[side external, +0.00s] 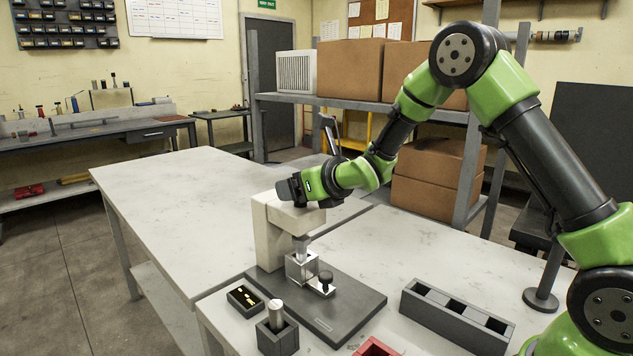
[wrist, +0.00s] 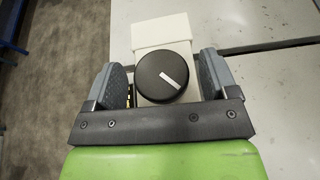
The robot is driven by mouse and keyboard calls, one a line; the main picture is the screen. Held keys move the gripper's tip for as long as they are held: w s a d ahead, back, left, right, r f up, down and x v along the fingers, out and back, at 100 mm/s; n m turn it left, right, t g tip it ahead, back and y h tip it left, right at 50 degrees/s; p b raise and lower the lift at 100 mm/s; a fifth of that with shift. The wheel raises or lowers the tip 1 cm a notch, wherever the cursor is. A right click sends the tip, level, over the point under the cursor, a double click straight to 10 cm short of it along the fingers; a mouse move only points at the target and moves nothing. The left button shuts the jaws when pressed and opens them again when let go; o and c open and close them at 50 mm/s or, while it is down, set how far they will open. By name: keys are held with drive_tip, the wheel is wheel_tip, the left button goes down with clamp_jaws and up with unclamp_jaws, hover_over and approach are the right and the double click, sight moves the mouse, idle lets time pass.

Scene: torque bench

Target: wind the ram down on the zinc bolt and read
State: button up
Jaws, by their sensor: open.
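My gripper (side external: 303,190) is at the top of the cream press (side external: 264,234), its fingers pointing down. In the wrist view the open gripper (wrist: 163,78) has one finger on each side of a round black knob (wrist: 160,80) with a white line pointing to the lower right. Gaps show between fingers and knob. The metal ram (side external: 301,243) hangs from the press arm over a shiny metal block (side external: 301,267). I cannot make out the zinc bolt or tell whether the ram touches anything. No readout is legible.
The press stands on a dark base plate (side external: 352,305). In front are a dark box with brass pieces (side external: 245,299) and a dark holder with a silver cylinder (side external: 276,315). A grey compartment tray (side external: 456,318) and a red bin (side external: 376,347) stand right. The left tabletop is clear.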

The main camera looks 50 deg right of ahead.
drive_tip(key=v, duration=0.9)
drive_tip(key=w+f+n+y, duration=0.1)
drive_tip(key=w, duration=0.2)
drive_tip(key=w+f+n+y, duration=0.1)
drive_tip(key=w+n+y, duration=0.1)
drive_tip(key=w, duration=0.1)
drive_tip(key=w+f+n+g+y, duration=0.1)
drive_tip(key=w+f+y, duration=0.1)
drive_tip(key=w, duration=0.1)
drive_tip(key=shift+d, duration=0.1)
idle(0.6)
drive_tip(key=c, duration=0.9)
